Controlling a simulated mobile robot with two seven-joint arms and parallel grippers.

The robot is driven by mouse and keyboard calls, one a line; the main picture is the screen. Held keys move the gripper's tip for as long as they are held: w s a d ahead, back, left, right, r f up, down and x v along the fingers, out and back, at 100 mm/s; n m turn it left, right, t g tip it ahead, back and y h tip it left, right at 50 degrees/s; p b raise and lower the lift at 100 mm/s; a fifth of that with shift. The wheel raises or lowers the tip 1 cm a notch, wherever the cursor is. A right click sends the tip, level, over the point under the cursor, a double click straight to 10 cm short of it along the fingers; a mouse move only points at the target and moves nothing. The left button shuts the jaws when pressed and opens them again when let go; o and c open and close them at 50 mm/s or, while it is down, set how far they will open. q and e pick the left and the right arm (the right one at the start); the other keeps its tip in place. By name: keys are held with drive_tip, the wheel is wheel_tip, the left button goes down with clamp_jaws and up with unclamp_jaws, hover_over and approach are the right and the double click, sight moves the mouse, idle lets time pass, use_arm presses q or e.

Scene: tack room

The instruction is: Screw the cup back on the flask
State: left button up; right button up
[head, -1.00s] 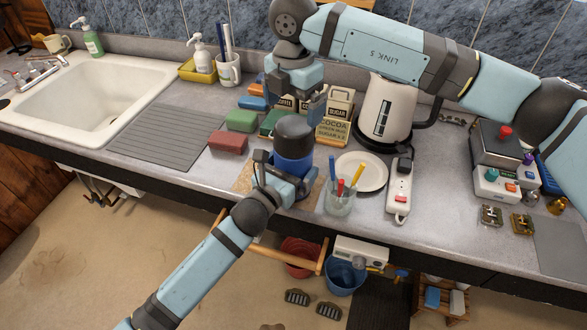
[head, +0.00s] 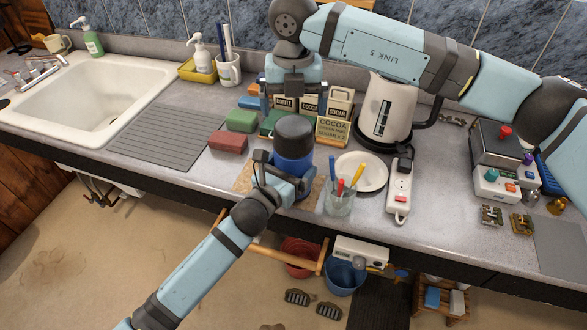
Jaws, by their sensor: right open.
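The blue flask (head: 292,166) stands upright on a tan mat (head: 245,178) near the counter's front edge. The dark grey cup (head: 294,134) sits upside down on top of the flask; I cannot tell whether its thread is engaged. My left gripper (head: 283,181) comes from the front with its fingers around the flask's lower body, shut on it. My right gripper (head: 293,92) points down above and slightly behind the cup. Its fingers are spread apart and empty, clear of the cup.
Behind the flask stand labelled canisters (head: 333,131) and a kettle (head: 385,112). To the right are a glass with pens (head: 339,201), a white plate (head: 373,178) and a power strip (head: 399,190). Coloured blocks (head: 229,142) lie left. The ribbed drainer (head: 165,135) is clear.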

sight(293, 128)
drive_tip(key=n, duration=0.4)
drive_tip(key=shift+n, duration=0.3)
drive_tip(key=n, duration=0.8)
drive_tip(key=shift+n, duration=0.3)
drive_tip(key=n, duration=0.5)
drive_tip(key=shift+n, duration=0.3)
drive_tip(key=shift+f, duration=0.15)
drive_tip(key=shift+f, duration=3.85)
